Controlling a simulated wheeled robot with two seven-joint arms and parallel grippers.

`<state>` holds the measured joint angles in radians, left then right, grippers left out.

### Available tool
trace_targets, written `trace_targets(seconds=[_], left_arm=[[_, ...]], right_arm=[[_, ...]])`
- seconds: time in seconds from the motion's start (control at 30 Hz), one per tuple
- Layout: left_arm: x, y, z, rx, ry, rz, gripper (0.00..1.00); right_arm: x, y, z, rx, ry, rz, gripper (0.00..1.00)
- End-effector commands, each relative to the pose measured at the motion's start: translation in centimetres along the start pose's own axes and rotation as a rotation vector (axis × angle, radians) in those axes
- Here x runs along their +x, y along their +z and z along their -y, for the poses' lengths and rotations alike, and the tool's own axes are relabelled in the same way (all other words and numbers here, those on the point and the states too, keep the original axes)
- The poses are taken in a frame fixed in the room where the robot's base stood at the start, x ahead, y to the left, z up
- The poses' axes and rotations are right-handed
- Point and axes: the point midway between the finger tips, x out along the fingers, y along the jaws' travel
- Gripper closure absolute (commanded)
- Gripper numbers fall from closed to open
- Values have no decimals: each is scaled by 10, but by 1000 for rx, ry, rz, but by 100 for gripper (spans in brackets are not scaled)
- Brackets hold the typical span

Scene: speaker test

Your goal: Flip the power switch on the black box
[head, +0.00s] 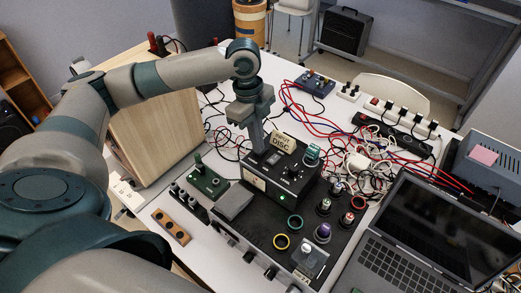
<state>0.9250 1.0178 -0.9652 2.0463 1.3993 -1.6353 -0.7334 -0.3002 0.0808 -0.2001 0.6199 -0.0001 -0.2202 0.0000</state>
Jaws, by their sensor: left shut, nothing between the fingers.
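The black box (294,183) stands near the middle of the table in the head view, with a small lit green light on its front and a knob on top. A small sign reading "DISC" (283,142) stands at its back edge. My left gripper (258,146) points down over the back left part of the box, its fingers shut and empty. The fingertips are at or just above the box's top, near a small dark rectangular part (272,158). I cannot tell whether they touch it, or whether that part is the switch. My right gripper is not in view.
A wooden panel box (155,135) stands left of the black box. An open laptop (420,235) is at the right. Tangled red, white and black cables (372,150) and a power strip (395,115) lie behind. Several small knobs and coloured rings crowd the front.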

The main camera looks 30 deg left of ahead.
Motion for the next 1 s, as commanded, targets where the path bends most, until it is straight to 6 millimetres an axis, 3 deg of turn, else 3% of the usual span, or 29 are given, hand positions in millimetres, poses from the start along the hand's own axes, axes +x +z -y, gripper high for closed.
trace_targets(seconds=[1.0], left_arm=[[6,1,0,0,0,0,100]], right_arm=[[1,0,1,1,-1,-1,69]])
